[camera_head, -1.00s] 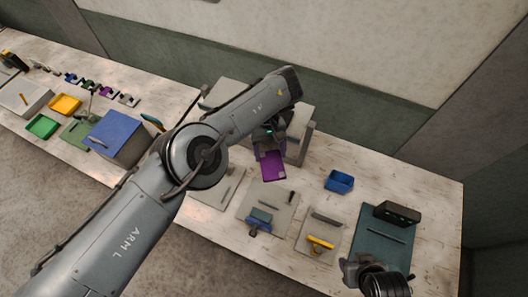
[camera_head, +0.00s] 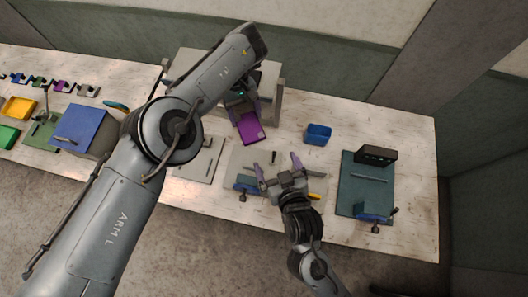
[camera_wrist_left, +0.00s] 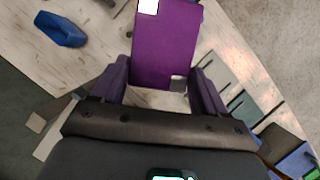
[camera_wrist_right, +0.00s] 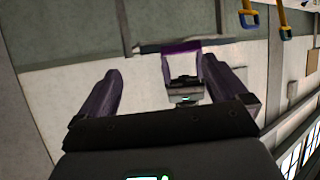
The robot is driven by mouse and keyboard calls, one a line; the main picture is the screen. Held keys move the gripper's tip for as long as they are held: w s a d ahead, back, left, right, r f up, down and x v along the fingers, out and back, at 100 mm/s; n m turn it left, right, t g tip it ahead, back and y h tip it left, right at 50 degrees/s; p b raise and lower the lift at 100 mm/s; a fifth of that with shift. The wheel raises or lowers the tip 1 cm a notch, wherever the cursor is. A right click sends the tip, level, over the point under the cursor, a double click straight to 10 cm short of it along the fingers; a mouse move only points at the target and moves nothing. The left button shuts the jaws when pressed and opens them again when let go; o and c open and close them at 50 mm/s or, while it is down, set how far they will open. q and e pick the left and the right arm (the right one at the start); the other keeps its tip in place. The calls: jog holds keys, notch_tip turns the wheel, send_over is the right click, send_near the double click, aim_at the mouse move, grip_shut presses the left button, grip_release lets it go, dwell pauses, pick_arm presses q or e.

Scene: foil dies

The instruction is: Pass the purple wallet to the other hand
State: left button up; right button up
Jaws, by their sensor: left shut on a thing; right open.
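The purple wallet (camera_head: 250,127) is a flat rectangle held in my left gripper (camera_head: 240,100), above the rear of the bench. In the left wrist view the wallet (camera_wrist_left: 165,45) extends out from between the two fingers (camera_wrist_left: 162,85), with a white patch at its far corner. My right gripper (camera_head: 280,162) is open and empty, lower in the head view and apart from the wallet, its fingers pointing toward it. In the right wrist view the wallet (camera_wrist_right: 182,46) shows edge-on, with my left gripper behind it, beyond the open fingers (camera_wrist_right: 172,90).
A blue bin (camera_head: 318,134) stands right of the wallet. A green mat (camera_head: 350,195) with a dark block (camera_head: 376,155) lies at the right. Below the wallet is a pale board (camera_head: 240,165). A blue box (camera_head: 85,128) stands at the left.

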aim_at(250, 132)
jog(key=shift+n+y, duration=0.4)
jog(key=shift+y, duration=0.1)
jog(key=w+a, duration=0.2)
jog(key=w, duration=0.1)
jog(key=w+a+f, duration=0.1)
jog(key=w+a, duration=0.1)
jog(key=w, duration=0.2)
jog(key=w+a+f, duration=0.1)
jog(key=w+a, duration=0.2)
jog(key=w, duration=0.1)
jog(key=shift+w+f, duration=0.1)
jog(key=shift+f, duration=0.1)
jog(key=shift+c, duration=0.3)
jog(key=shift+a, duration=0.15)
jog(key=c, duration=0.9)
pick_arm(q)
jog(key=o, duration=1.1)
pick_arm(e)
jog(key=shift+c, duration=0.2)
